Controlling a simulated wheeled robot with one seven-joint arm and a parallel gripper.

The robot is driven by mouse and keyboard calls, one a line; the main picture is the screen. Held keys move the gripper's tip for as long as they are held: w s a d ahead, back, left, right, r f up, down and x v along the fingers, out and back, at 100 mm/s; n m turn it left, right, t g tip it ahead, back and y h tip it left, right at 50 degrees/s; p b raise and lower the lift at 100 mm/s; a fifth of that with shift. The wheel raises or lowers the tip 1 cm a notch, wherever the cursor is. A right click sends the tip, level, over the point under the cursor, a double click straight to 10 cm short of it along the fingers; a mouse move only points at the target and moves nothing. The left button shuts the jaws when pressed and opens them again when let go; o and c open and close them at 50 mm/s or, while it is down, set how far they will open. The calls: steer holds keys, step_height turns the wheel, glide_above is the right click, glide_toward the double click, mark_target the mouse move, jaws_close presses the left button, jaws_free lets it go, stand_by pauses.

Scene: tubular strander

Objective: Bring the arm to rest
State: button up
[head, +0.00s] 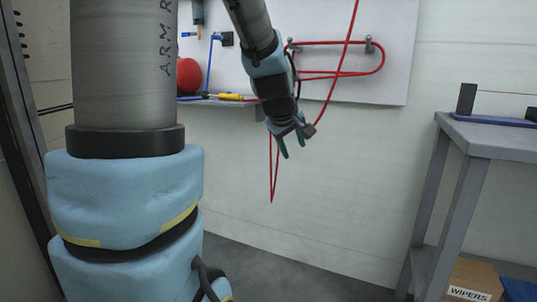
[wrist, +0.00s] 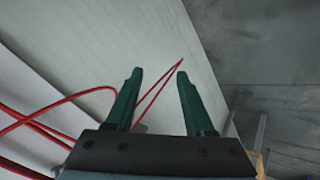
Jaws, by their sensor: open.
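My gripper (head: 293,146) hangs from my arm in the middle of the head view, pointing down and a little right. It is in front of the lower edge of the white wall panel. In the wrist view my gripper (wrist: 154,82) shows two green fingers spread apart with nothing between them but background. A red cable (head: 335,73) is looped over pegs on the panel, and a loop of it hangs below the gripper. The red cable (wrist: 160,88) also shows behind the fingers in the wrist view; I cannot tell its distance from them.
A grey table (head: 490,134) stands at the right, with a cardboard box (head: 474,278) marked WIPERS below. A small shelf (head: 225,103) at the panel's left holds a red ball (head: 189,75) and a yellow-handled tool (head: 231,97). Floor between wall and table is clear.

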steer(key=s+a+f+m+g+y, duration=0.1)
steer(key=s+a+f+m+g, duration=0.2)
steer(key=s+a+f, duration=0.5)
steer(key=s+a+f+m+g+y, duration=0.25)
steer(key=s+a+f+m, duration=0.2)
steer(key=s, duration=0.45)
step_height(320, 180, up, 27)
steer(key=p, duration=2.7)
steer(key=shift+w+a+n+h+p, duration=0.25)
steer(key=shift+w+n+h+p, duration=0.05)
steer(key=shift+w+n+h, duration=0.05)
steer(key=shift+r, duration=0.1)
